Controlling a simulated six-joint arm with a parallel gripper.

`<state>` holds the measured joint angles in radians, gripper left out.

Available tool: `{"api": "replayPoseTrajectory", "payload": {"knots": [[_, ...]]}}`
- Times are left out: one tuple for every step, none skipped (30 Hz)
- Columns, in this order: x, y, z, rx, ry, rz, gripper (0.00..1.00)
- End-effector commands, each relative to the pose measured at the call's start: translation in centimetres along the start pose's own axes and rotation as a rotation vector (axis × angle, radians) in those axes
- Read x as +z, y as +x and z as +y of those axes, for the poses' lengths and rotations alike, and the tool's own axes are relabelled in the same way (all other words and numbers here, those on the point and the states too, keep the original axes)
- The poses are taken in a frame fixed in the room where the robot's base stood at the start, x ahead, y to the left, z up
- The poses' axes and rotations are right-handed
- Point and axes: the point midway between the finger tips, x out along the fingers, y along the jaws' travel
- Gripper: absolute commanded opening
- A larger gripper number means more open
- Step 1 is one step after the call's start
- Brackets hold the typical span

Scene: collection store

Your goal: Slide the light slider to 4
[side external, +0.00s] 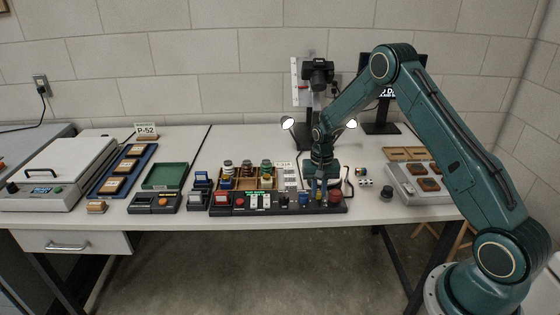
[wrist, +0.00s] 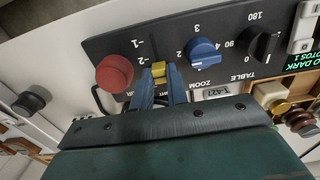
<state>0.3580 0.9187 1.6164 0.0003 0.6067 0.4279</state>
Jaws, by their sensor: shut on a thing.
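The light slider's yellow cap (wrist: 158,70) is on the black control panel (wrist: 118,46), between a red button and a blue knob. Beside it are printed scale marks; 1 and 2 can be read, and the cap is nearest the 2. My gripper (wrist: 160,84) is shut on the yellow cap, with a blue finger on each side. In the side external view my gripper (side external: 319,186) points down at the right part of the panel (side external: 270,209); the cap is too small to read there.
The red button (wrist: 115,72) stands close left of my fingers and the blue zoom knob (wrist: 203,50) close right. The black table knob (wrist: 262,44) is farther right. A grey device (side external: 420,184) with brown pieces stands right of the panel.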

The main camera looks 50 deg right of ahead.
Motion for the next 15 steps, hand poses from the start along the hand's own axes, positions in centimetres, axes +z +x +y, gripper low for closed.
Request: {"api": "replayPoseTrajectory", "payload": {"knots": [[-0.7, 0.0, -0.1, -0.001, 0.000, 0.002, 0.00], [-1.0, 0.1, -0.1, -0.001, 0.000, 0.002, 0.00], [-1.5, 0.1, -0.1, -0.001, 0.000, 0.001, 0.00], [-1.8, 0.1, -0.1, -0.001, 0.000, 0.001, 0.00], [-2.1, 0.1, -0.1, -0.002, 0.000, 0.002, 0.00], [-2.5, 0.0, 0.0, -0.001, 0.000, 0.001, 0.00], [-2.7, 0.0, 0.0, -0.001, 0.000, 0.001, 0.00], [-2.9, 0.0, 0.0, -0.001, 0.000, 0.001, 0.00], [-3.0, 0.0, 0.0, -0.001, -0.001, 0.001, 0.00], [-3.2, 0.0, 0.0, -0.001, -0.001, 0.001, 0.00], [-3.2, 0.0, 0.0, -0.001, -0.001, 0.001, 0.00], [-3.3, 0.0, 0.0, -0.001, -0.001, 0.001, 0.00], [-3.3, 0.0, 0.0, -0.001, -0.001, 0.002, 0.00], [-3.4, 0.0, 0.0, -0.001, -0.001, 0.002, 0.00], [-3.4, 0.0, 0.0, -0.002, -0.001, 0.003, 0.00]]}}
